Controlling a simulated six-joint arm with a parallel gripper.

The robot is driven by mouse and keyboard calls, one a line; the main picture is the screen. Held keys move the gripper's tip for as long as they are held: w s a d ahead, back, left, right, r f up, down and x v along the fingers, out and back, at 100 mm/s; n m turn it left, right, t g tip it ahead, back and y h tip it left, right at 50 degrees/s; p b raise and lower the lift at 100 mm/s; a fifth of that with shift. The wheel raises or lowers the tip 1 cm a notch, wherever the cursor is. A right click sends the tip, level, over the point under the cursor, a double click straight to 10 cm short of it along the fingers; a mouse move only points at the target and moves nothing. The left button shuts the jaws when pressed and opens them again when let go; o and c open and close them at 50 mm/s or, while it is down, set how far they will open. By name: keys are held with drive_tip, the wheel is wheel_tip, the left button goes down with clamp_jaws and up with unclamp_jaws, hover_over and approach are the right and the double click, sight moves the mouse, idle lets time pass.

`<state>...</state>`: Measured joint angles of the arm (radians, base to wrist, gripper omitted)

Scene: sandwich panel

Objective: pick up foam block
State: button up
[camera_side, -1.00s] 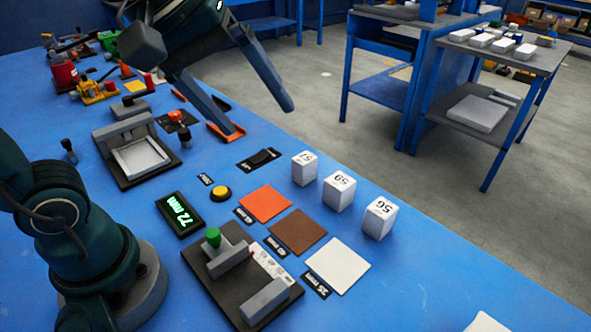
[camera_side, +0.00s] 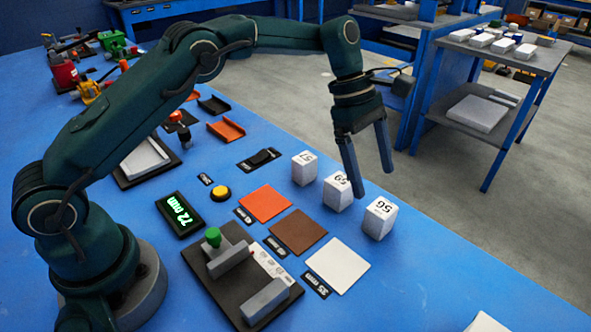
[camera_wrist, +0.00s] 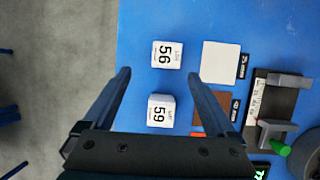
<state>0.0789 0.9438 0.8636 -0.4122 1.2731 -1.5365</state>
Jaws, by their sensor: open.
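Three white foam blocks stand in a row on the blue table in the side view: one marked 57 (camera_side: 304,168), one marked 59 (camera_side: 337,194) and one marked 56 (camera_side: 379,219). My gripper (camera_side: 372,184) is open and empty, pointing down above the row near blocks 59 and 56, its fingers partly covering block 59. In the wrist view, block 59 (camera_wrist: 161,112) lies between my spread fingers (camera_wrist: 160,75), and block 56 (camera_wrist: 166,54) lies just beyond the fingertips. Block 57 is hidden in the wrist view.
Orange (camera_side: 265,203), brown (camera_side: 299,232) and white (camera_side: 337,264) squares with labels lie beside the blocks. A dark clamp fixture (camera_side: 232,277) with a green knob and a display reading 72 mm (camera_side: 180,214) stand nearer my base. The table's far edge runs close behind the blocks.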

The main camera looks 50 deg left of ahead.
sight(373, 204)
drive_tip(key=shift+g, duration=0.3)
drive_tip(key=x, duration=0.7)
drive_tip(key=shift+s+a+f, duration=0.25)
drive_tip(key=shift+s+a, duration=0.05)
clamp_jaws()
drive_tip(key=shift+r, duration=0.1)
